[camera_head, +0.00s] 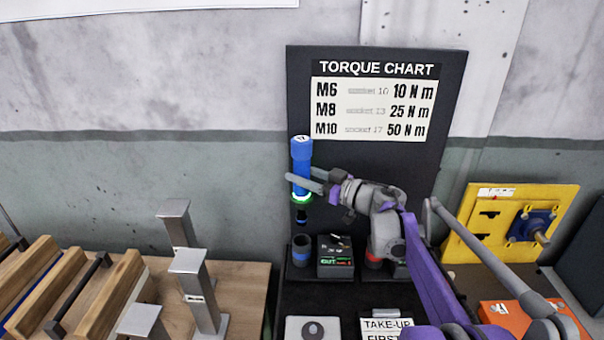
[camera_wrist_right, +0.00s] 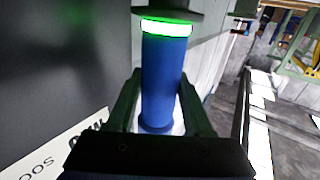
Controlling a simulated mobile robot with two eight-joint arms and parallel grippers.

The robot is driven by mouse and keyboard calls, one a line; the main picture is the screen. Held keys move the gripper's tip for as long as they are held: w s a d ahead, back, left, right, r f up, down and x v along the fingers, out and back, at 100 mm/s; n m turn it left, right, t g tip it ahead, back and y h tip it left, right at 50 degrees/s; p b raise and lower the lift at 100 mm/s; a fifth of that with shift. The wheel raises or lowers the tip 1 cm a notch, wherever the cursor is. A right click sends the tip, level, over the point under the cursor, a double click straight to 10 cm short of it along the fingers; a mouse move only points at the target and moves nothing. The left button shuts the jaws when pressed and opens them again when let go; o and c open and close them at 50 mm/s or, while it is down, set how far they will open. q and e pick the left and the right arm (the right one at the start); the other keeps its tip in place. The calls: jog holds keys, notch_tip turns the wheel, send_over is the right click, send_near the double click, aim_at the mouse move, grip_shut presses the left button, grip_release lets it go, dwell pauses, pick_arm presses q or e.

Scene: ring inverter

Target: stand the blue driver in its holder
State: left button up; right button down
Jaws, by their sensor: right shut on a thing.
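The blue driver (camera_head: 302,153) is upright in the air, with a lit green ring near its lower end and a dark tip below. My right gripper (camera_head: 306,183) is shut on its body, reaching in from the right. The right wrist view shows the blue body (camera_wrist_right: 163,80) between the two fingers (camera_wrist_right: 160,112), with the green ring beyond them. A dark cup-like holder (camera_head: 302,251) stands on the black stand, below the driver in the head view. A gap shows between the driver's tip and the holder. My left gripper is not in view.
A small box with a lit display (camera_head: 335,262) stands right of the holder. A red-banded holder (camera_head: 373,262) is partly behind my right arm. A torque chart board (camera_head: 376,100) rises behind. Grey metal posts (camera_head: 188,262) and a wooden rack (camera_head: 105,300) are at left.

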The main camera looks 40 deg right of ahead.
aim_at(305, 214)
notch_tip(305, 214, down, 12)
jog(key=b, duration=0.7)
jog(key=shift+b, duration=0.4)
jog(key=shift+f+b, duration=0.8)
jog(key=shift+f, duration=0.75)
jog(key=shift+c, duration=1.1)
grip_release()
jog(key=shift+s, duration=0.15)
jog(key=v, duration=1)
jog(key=shift+s+d, duration=0.15)
jog(key=shift+s, duration=0.1)
